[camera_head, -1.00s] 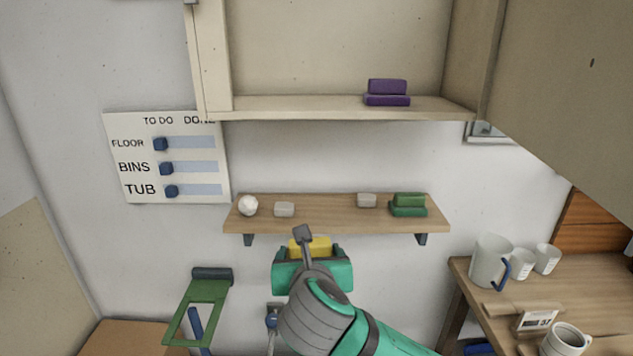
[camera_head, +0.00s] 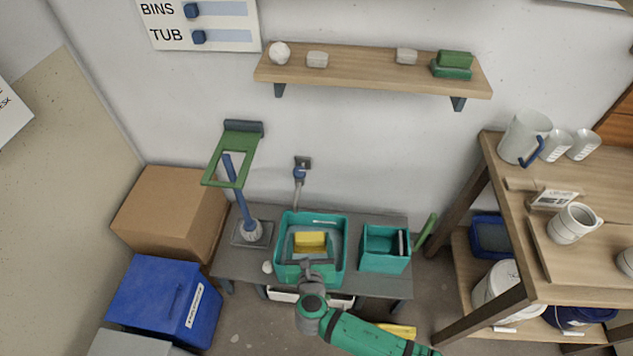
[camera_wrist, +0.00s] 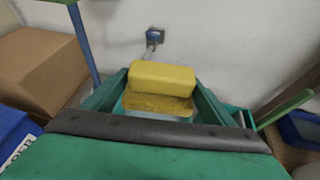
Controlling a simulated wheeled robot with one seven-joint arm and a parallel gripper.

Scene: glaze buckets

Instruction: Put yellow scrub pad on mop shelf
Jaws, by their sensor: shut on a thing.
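The yellow scrub pad (camera_head: 311,240) is a two-layer block, bright yellow on top and rougher, darker yellow below in the wrist view (camera_wrist: 163,76). My gripper (camera_head: 310,247) is shut on it, with teal fingers on either side in the wrist view (camera_wrist: 160,92). In the head view the pad appears over a teal tub (camera_head: 281,236); its height above it is hard to tell. A wooden wall shelf (camera_head: 350,70) and a low grey bench (camera_head: 238,262) are in view. No label shows which is the mop shelf.
The wall shelf holds a white ball (camera_head: 279,53), two pale blocks and stacked green pads (camera_head: 452,64), with clear wood between. A blue-handled tool (camera_head: 233,183) stands left of the tub, a teal bin (camera_head: 384,249) right. A wooden rack (camera_head: 490,200) borders the right.

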